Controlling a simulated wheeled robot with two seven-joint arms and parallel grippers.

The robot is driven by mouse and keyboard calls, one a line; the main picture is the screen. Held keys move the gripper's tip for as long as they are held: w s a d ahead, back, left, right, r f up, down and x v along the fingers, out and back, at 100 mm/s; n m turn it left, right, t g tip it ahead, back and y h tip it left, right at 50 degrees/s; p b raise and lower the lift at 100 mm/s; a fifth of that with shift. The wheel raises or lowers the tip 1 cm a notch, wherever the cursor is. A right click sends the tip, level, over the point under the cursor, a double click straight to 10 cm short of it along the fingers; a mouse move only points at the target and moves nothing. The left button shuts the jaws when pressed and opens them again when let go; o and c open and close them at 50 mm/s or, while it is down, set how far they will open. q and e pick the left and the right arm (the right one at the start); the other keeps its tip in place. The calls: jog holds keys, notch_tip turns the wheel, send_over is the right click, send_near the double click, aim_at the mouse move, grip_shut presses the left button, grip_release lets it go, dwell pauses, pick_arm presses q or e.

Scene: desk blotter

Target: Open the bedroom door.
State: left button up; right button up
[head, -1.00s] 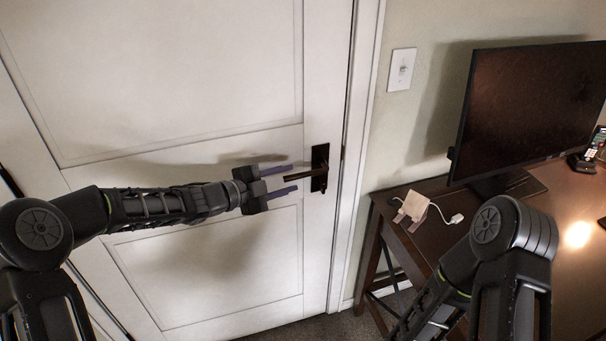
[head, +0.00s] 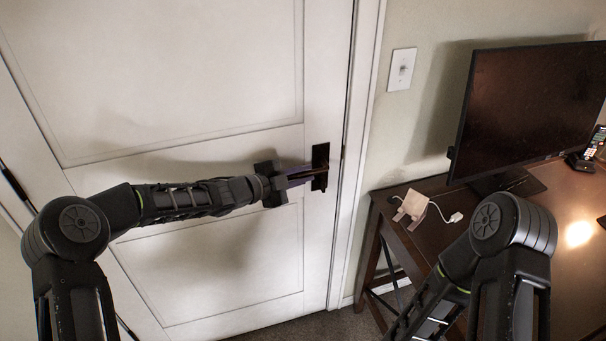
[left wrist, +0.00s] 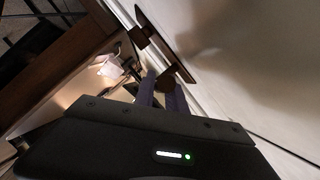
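The white panelled bedroom door (head: 200,80) fills the left of the head view and looks closed in its frame. Its dark lever handle (head: 319,166) sits on a black plate near the door's right edge. My left gripper (head: 303,176) reaches it from the left, with its two purple fingers close together around the lever. In the left wrist view, the lever's end (left wrist: 165,84) shows between the fingertips, with the door surface (left wrist: 255,60) on the right. The fingers hide part of the lever. My right arm is at lower right, its gripper out of view.
A dark wooden desk (head: 440,240) stands right of the door, with a monitor (head: 530,110), a small pale stand with a white cable (head: 412,206) and a remote (head: 596,143). A light switch (head: 402,69) is on the wall. Carpet shows below the door.

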pick_arm(q)
grip_shut()
dwell(0.8)
jog(key=shift+f+b, duration=0.2)
jog(key=shift+b, duration=0.35)
jog(key=f+n+t+h+b, duration=0.1)
jog(key=b, duration=0.7)
jog(key=d+f+n+t+h+b, duration=0.1)
jog(key=t+h+b, duration=0.1)
jog(key=b, duration=0.6)
jog(key=f+t+h+b, duration=0.1)
jog(key=f+h+b, duration=0.1)
jog(key=b, duration=0.6)
jog(key=shift+w+d+n+t+b, duration=0.2)
jog(key=shift+n+t+b, duration=0.1)
jog(key=shift+n+b, duration=0.1)
jog(key=shift+r, duration=0.1)
